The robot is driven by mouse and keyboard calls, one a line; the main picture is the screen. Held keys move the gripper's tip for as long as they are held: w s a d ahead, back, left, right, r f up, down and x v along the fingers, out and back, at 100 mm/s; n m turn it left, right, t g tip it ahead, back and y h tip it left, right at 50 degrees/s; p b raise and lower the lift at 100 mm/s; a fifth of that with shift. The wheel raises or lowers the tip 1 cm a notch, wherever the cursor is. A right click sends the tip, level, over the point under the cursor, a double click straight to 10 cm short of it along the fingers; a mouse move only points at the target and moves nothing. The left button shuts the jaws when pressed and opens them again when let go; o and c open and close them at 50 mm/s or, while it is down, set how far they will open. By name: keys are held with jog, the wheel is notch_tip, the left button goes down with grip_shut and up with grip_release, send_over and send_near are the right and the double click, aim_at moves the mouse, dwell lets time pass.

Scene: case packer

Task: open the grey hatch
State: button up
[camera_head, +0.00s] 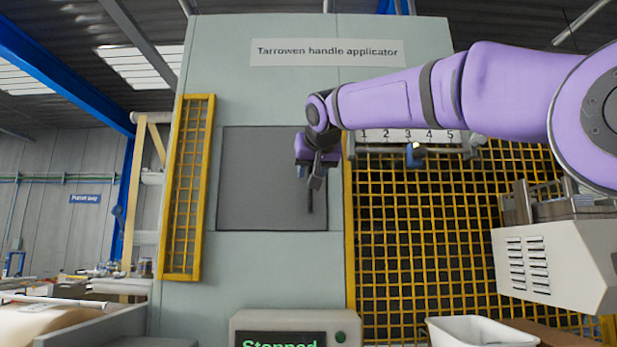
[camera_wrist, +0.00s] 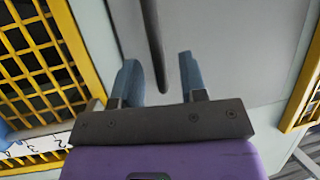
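The grey hatch (camera_head: 258,185) is a flat dark-grey panel in the front of the pale machine. It looks closed, flush with its surround. A dark upright bar handle (camera_head: 310,197) is at its right side, partly covered by my gripper (camera_head: 316,184). In the wrist view the hatch surface (camera_wrist: 225,45) fills the middle. The handle (camera_wrist: 152,35) runs down between the two blue-grey fingers of my gripper (camera_wrist: 159,60). The fingers are apart, with a gap on each side of the handle. I cannot tell how deep the handle lies between them.
A yellow mesh guard (camera_head: 420,240) covers the machine right of the hatch, under a numbered strip (camera_head: 400,135) with a blue pointer (camera_head: 414,154). A narrow yellow mesh panel (camera_head: 187,190) stands at left. Below are a display reading "Stopped" (camera_head: 285,338) and a white bin (camera_head: 480,333).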

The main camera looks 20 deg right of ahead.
jog(key=shift+x, duration=1.4)
grip_shut()
jog(key=shift+s, duration=0.15)
